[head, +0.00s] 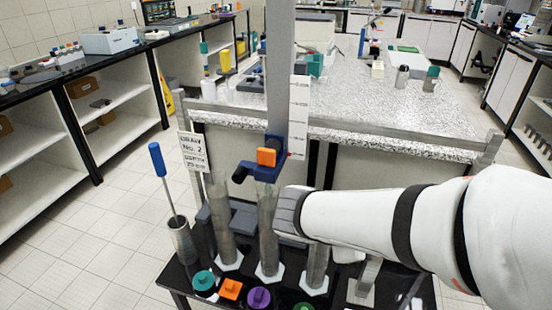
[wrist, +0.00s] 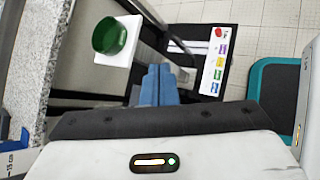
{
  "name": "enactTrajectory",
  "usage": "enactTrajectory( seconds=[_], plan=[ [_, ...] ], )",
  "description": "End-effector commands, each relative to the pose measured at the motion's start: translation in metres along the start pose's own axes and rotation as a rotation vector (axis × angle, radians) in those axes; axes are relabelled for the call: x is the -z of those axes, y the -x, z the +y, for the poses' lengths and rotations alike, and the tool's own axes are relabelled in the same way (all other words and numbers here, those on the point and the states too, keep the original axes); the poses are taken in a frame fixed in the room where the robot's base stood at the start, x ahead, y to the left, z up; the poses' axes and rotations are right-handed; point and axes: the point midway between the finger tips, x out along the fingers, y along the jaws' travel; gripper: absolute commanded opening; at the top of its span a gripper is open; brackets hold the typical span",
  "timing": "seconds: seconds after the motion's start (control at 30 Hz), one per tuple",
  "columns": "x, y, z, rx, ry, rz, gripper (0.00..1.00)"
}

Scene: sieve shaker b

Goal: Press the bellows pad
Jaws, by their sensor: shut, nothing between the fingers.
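My gripper (wrist: 157,85) shows in the wrist view as two blue fingers shut together with nothing between them. In the head view my wrist reaches in from the right to beside the clear tubes, and the fingers are hidden. I cannot clearly pick out the bellows pad in either view. A dark pad with a teal border (wrist: 275,88) lies right of the fingers in the wrist view, apart from them, but I cannot tell whether it is the bellows pad.
A black stand (head: 180,282) holds several clear tubes and coloured caps, including a purple cap (head: 258,298). A blue clamp with an orange knob (head: 266,157) sits on a grey column (head: 280,70). A green cap (wrist: 115,37) is near my fingers. A speckled bench (head: 350,90) stands behind.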

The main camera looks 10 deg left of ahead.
Motion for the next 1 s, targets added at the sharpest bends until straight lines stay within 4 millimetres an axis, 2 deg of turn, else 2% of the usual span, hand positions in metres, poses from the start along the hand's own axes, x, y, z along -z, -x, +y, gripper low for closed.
enactTrajectory(
  seconds=[0.03, 0.17, 0.2, 0.3, 0.43, 0.5, 0.6, 1.0],
  plan=[
    [0.023, 0.008, 0.011, -0.106, 0.134, -0.034, 0.0],
    [0.07, 0.05, 0.043, -0.396, 0.432, -0.151, 0.0],
    [0.085, 0.066, 0.05, -0.484, 0.507, -0.187, 0.0],
    [0.121, 0.107, 0.06, -0.683, 0.652, -0.269, 0.0],
    [0.154, 0.151, 0.061, -0.871, 0.763, -0.35, 0.0],
    [0.164, 0.167, 0.06, -0.935, 0.795, -0.378, 0.0],
    [0.171, 0.179, 0.059, -0.982, 0.815, -0.399, 0.0],
    [0.172, 0.18, 0.061, -0.99, 0.818, -0.403, 0.0]
  ],
)
